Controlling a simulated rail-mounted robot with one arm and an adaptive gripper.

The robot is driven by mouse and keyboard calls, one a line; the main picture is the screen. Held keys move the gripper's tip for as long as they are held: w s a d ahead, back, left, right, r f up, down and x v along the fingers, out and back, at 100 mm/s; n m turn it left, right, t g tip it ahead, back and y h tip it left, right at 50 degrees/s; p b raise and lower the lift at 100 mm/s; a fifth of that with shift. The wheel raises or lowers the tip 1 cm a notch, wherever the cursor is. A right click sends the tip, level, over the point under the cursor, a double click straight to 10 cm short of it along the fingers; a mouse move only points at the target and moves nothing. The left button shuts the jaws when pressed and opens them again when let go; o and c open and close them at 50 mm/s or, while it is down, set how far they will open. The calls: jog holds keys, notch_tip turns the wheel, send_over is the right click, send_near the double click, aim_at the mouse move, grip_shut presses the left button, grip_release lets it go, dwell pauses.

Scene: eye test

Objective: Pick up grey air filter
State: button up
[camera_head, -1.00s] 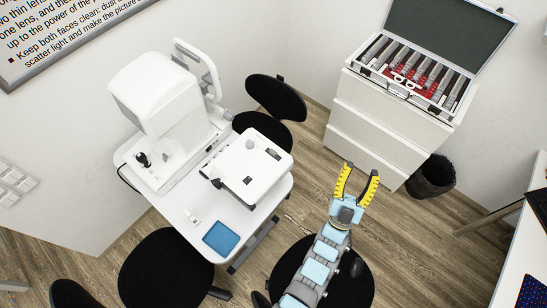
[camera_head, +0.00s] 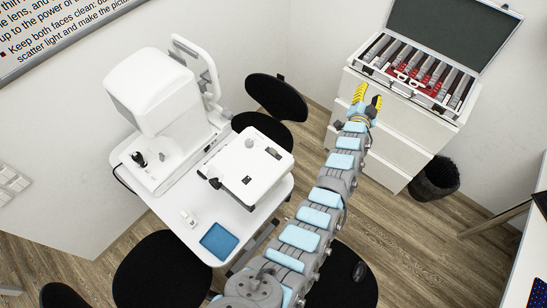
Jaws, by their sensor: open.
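I cannot clearly pick out a grey air filter in the head view. My gripper (camera_head: 367,98) has yellow fingers that stand apart, with nothing seen between them. It is stretched out to the upper right, in front of the white drawer cabinet (camera_head: 385,143) in the picture. It shows just below the left part of the open lens case (camera_head: 452,115) on that cabinet. I cannot tell how far the fingers are from the cabinet. A small white item (camera_head: 189,219) lies on the white table (camera_head: 160,192), too small to make out.
A large white eye-test machine (camera_head: 160,95) and a flatter white device (camera_head: 247,170) stand on the table, with a blue tray (camera_head: 220,241) at its front edge. Black stools (camera_head: 276,97) surround it. A dark waste bin (camera_head: 436,177) stands right of the cabinet.

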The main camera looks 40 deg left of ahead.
jog(key=w+a+m+g+h+b, duration=0.1)
jog(key=w+a+m+g+h, duration=0.1)
jog(key=w+m, duration=0.1)
jog(key=m+g+h+b, duration=0.45)
jog(key=m+g, duration=0.75)
jog(key=g, duration=0.3)
send_over(274, 150)
notch_tip(274, 150, down, 4)
jog(key=shift+y, duration=0.45)
jog(key=f, duration=0.9)
jog(key=shift+s+f, duration=0.2)
jog(key=shift+s, duration=0.15)
jog(key=shift+a+f, duration=0.1)
jog(key=shift+f, duration=1.05)
jog(key=shift+w+f, duration=0.15)
jog(key=shift+f, duration=0.75)
jog(key=shift+w+f, duration=0.15)
jog(key=shift+f, duration=1.45)
